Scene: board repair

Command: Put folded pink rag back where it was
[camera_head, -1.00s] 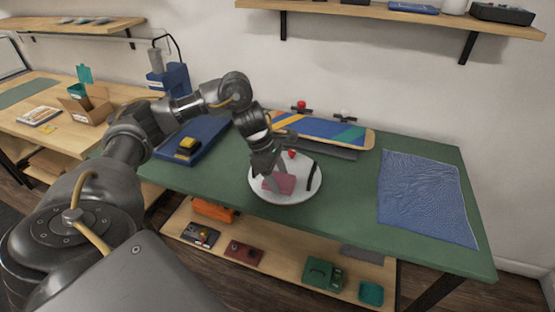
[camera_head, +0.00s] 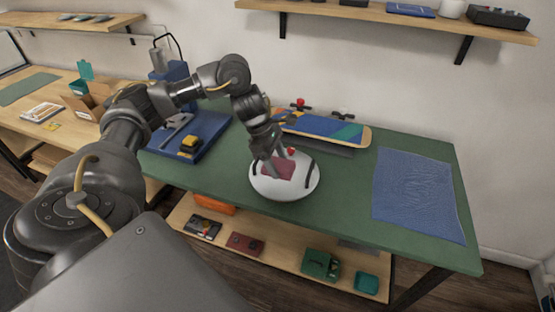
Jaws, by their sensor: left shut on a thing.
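The folded pink rag (camera_head: 282,169) is over a white round dish (camera_head: 290,190) on the green-topped workbench. My left gripper (camera_head: 274,163) comes down from above and is shut on the rag. The gripper's fingers hide part of the rag, and I cannot tell whether the rag touches the dish. My right gripper is not in view.
A small red thing (camera_head: 291,151) and a dark strip (camera_head: 310,172) are at the dish. A skateboard deck (camera_head: 335,131) lies behind it. A blue cloth (camera_head: 415,195) lies right. Bare green bench (camera_head: 345,195) lies between dish and cloth.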

